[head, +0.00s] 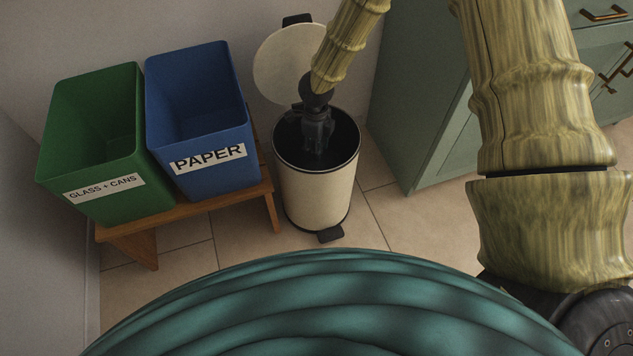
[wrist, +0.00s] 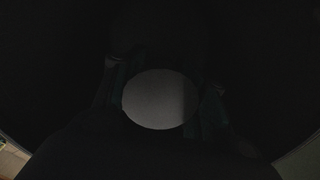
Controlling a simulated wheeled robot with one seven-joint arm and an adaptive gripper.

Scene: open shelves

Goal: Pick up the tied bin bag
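A cream pedal bin (head: 316,198) stands on the floor in the head view with its lid raised at the back. My gripper (head: 318,145) points down into its dark opening. In the wrist view the faint fingers of my gripper (wrist: 160,102) stand apart, on either side of a pale grey disc (wrist: 155,98). I cannot tell whether this disc is part of the bag or of the bin. Everything around it is nearly black, and no tied bag or knot can be made out in either view. I see nothing clearly held.
A green glass and cans crate (head: 105,192) and a blue paper crate (head: 212,175) stand on a wooden bench (head: 190,212) left of the bin. A green cabinet (head: 425,120) is close on the right. The raised lid (head: 282,70) is beside my arm. Tiled floor in front is clear.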

